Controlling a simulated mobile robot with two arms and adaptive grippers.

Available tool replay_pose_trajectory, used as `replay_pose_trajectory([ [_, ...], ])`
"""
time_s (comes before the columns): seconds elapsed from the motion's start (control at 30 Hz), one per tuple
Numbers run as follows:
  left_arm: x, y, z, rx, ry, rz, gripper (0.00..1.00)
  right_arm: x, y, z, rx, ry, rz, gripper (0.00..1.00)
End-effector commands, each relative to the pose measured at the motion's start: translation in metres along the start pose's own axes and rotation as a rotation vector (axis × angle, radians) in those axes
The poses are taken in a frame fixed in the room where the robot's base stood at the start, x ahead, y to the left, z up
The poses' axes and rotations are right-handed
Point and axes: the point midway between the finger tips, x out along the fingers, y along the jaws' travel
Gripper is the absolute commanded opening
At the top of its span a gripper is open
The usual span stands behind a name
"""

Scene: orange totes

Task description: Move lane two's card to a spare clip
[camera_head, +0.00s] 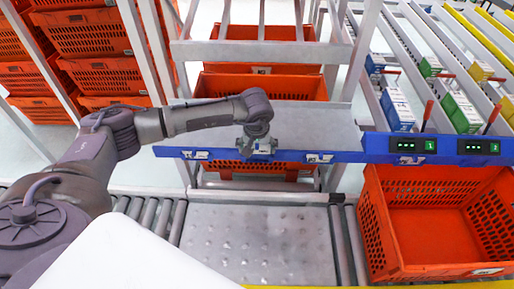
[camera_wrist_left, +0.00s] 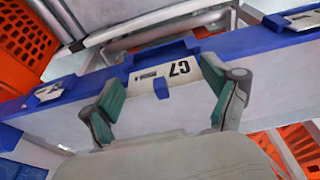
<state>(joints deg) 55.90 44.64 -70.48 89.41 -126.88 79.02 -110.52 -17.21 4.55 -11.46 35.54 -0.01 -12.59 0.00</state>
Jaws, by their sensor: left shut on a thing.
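A white card marked C7 (camera_wrist_left: 182,72) sits between the fingers of my left gripper (camera_wrist_left: 165,108) at the blue rail (camera_wrist_left: 265,43) in the left wrist view. The gripper is shut on the card, its green pads on either side. A blue clip tab (camera_wrist_left: 161,88) shows in front of the card. In the head view my left gripper (camera_head: 258,148) is at the middle of the blue rail (camera_head: 345,148) and hides most of the card. Other small white cards or clips are on the rail, left (camera_head: 195,155) and right (camera_head: 318,158) of the gripper. My right gripper is not in view.
An orange tote (camera_head: 440,215) stands below the rail at right; more totes (camera_head: 85,33) are stacked at left. Lit lane displays (camera_head: 410,146) are on the rail's right part. Boxes (camera_head: 397,108) lie in lanes behind. A bare metal plate (camera_head: 260,245) lies in front.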

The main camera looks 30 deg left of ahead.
Motion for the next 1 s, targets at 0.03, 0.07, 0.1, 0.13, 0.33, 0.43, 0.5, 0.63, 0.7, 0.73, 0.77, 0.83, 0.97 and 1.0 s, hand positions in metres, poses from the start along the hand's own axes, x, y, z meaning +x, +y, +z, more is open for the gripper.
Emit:
replay_pose_trajectory([
  [0.03,0.0,0.0,0.0,0.0,0.0,0.0,0.71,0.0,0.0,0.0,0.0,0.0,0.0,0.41],
  [0.07,0.0,0.0,0.0,0.0,0.0,0.0,0.71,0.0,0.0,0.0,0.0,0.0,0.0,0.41],
  [0.1,0.0,0.0,0.0,0.0,0.0,0.0,0.71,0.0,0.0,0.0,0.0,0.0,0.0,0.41],
  [0.13,0.0,0.0,0.0,0.0,0.0,0.0,0.71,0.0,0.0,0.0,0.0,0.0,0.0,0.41],
  [0.33,0.003,0.0,0.001,0.0,0.0,0.0,0.71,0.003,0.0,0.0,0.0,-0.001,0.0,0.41],
  [0.43,0.005,0.0,0.001,0.0,0.0,-0.001,0.71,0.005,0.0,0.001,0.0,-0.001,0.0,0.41],
  [0.5,0.007,0.0,0.002,0.0,0.0,-0.001,0.71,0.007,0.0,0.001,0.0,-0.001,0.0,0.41],
  [0.63,0.01,0.0,0.003,0.0,0.0,-0.001,0.71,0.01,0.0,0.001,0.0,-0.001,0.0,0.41],
  [0.7,0.012,0.0,0.003,0.0,0.0,-0.001,0.71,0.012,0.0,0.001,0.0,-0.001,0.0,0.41],
  [0.73,0.013,0.0,0.003,0.0,0.0,-0.001,0.71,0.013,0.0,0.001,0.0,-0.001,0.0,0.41],
  [0.77,0.013,0.0,0.003,0.0,0.0,-0.001,0.71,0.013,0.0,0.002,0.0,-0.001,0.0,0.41],
  [0.83,0.015,0.0,0.004,0.0,0.0,-0.001,0.71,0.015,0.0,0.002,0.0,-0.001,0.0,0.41],
  [0.97,0.018,0.0,0.004,0.0,0.0,-0.001,0.71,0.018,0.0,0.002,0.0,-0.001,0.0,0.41],
  [1.0,0.019,0.0,0.005,0.0,0.0,-0.001,0.71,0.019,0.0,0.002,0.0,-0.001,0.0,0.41],
])
